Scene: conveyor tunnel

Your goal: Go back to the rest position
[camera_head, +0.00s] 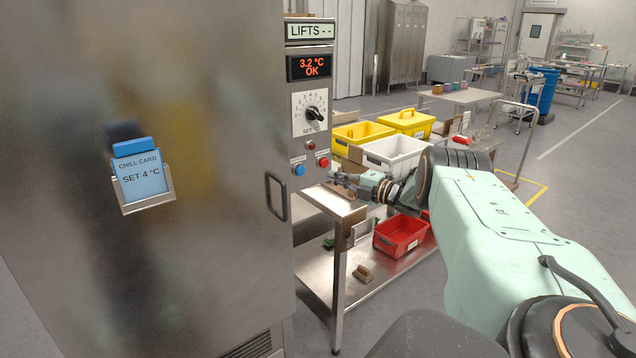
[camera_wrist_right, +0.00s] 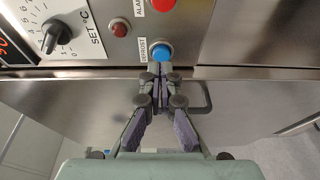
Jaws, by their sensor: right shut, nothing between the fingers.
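My right gripper (camera_head: 344,181) is shut and empty, reaching in from the right beside the steel cabinet (camera_head: 150,230) in the head view. In the right wrist view its fingertips (camera_wrist_right: 153,72) point at the blue DEFROST button (camera_wrist_right: 162,52) and lie close below it in the picture. I cannot tell whether they touch it. The blue button (camera_head: 299,170) also shows in the head view, under the dial (camera_head: 314,113) and beside a red button (camera_head: 323,162). The display (camera_head: 310,67) reads 3.2 °C OK. My left gripper is not in view.
A cabinet handle (camera_head: 276,197) sticks out left of my right gripper. A steel cart (camera_head: 340,265) stands below it, with a red bin (camera_head: 401,236) on its lower shelf. Yellow bins (camera_head: 407,122) and a white bin (camera_head: 395,153) are behind. Open floor (camera_head: 585,165) lies at the right.

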